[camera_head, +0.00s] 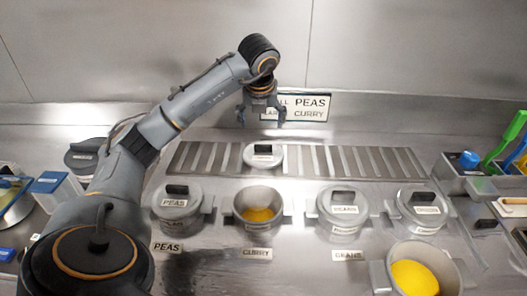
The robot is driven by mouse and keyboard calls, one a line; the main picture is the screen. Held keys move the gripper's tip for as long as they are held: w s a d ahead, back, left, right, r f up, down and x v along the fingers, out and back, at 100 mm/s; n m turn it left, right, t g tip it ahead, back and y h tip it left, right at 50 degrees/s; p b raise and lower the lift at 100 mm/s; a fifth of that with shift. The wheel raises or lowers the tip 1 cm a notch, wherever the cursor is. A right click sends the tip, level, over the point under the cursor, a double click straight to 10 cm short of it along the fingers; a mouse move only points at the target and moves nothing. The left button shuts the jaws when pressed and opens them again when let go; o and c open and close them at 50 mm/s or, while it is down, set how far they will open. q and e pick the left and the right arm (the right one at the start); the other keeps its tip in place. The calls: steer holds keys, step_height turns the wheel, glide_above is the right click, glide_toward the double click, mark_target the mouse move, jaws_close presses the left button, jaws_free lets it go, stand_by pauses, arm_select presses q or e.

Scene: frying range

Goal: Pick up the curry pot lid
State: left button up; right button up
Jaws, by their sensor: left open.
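A grey round lid (256,163) with a dark handle and a small label lies on the slotted rack at the back. It sits behind the open curry pot (240,221), which holds yellow food and stands above the label CURRY (257,253). The lid's own label is too small to read. My left gripper (261,118) hangs above and behind the lid, fingers down, open and empty, apart from it. My right gripper is not in view.
Lidded pots stand on both sides of the curry pot: the peas pot (176,212) and two to the right. Another open pot (455,284) with yellow food is at the lower right. A sign (312,105) stands behind my gripper. The slotted rack (345,160) is otherwise clear.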

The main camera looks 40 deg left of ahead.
mark_target(263, 145)
arm_select(q)
steer(key=x, duration=0.6)
steer(key=shift+s+d+p, duration=0.1)
steer(key=shift+p, duration=0.25)
steer(key=shift+f, duration=0.3)
steer(key=shift+w+a+f+p, duration=0.25)
steer(key=shift+w+f+p, duration=0.15)
steer(key=shift+f, duration=0.2)
steer(key=p+x, duration=0.1)
steer(key=x, duration=0.2)
steer(key=shift+w+f, duration=0.15)
steer(key=shift+f, duration=0.05)
steer(key=shift+w+a+f, duration=0.1)
steer(key=shift+f, duration=0.1)
steer(key=shift+c, duration=1.1)
steer(key=c, duration=1.1)
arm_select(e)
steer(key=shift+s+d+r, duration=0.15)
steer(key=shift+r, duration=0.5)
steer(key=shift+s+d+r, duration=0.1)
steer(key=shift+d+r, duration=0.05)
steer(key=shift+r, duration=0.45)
